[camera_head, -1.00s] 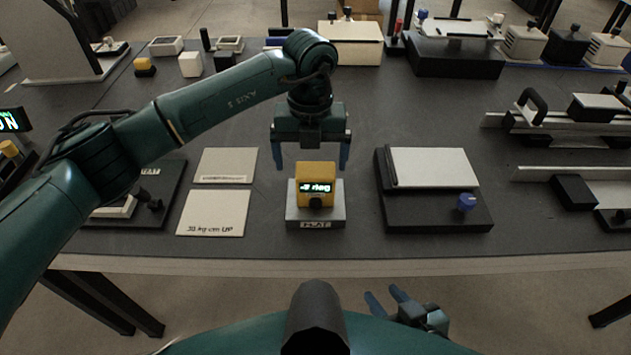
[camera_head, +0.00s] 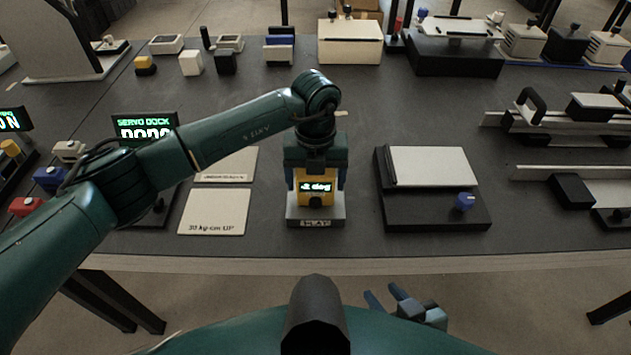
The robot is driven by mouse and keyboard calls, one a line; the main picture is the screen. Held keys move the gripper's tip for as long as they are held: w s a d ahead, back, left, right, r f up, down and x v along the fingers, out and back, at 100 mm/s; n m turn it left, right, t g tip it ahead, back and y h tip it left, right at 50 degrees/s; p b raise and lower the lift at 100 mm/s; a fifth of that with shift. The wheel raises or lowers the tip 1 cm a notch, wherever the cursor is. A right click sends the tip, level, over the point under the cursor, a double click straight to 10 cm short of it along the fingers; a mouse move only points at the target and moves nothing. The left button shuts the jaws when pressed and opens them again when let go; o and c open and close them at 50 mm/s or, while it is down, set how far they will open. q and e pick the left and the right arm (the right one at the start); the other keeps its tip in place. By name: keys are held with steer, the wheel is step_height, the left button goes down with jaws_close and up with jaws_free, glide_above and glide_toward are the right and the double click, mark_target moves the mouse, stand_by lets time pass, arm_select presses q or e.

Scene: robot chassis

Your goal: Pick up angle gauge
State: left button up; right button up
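The angle gauge (camera_head: 315,189) is a small yellow box with a lit green-white readout on its front. It sits on a grey block (camera_head: 316,216) with a front label, near the middle of the table. My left gripper (camera_head: 316,182) is lowered over the gauge from above, one finger on each side of it. The fingers are spread around the gauge; whether they touch its sides cannot be told. My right gripper (camera_head: 402,300) is low at the front, in front of the table edge, with its fingers apart and nothing between them.
A black stand with a white plate and blue knob (camera_head: 432,185) stands right of the block. Two flat beige cards (camera_head: 214,212) lie to the left. A servo dock display (camera_head: 145,127) stands behind my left arm. Bare table lies between block and stand.

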arm_select(q)
steer(key=c, duration=0.9)
step_height(320, 180, up, 10)
steer(key=shift+r+b, duration=0.1)
steer(key=shift+b, duration=0.3)
steer(key=shift+c, duration=0.2)
arm_select(e)
steer(key=shift+w, duration=0.2)
steer(key=shift+f, duration=0.2)
arm_select(q)
steer(key=shift+f+b, duration=0.75)
steer(key=shift+f, duration=0.2)
steer(key=shift+f+b, duration=1.2)
steer(key=shift+f, duration=0.45)
steer(key=shift+f+b, duration=1.15)
steer(key=shift+f, duration=0.9)
arm_select(e)
steer(key=shift+s+d+f+m+t, duration=0.2)
steer(key=shift+d+f+m+t, duration=0.3)
steer(key=shift+f+t, duration=0.25)
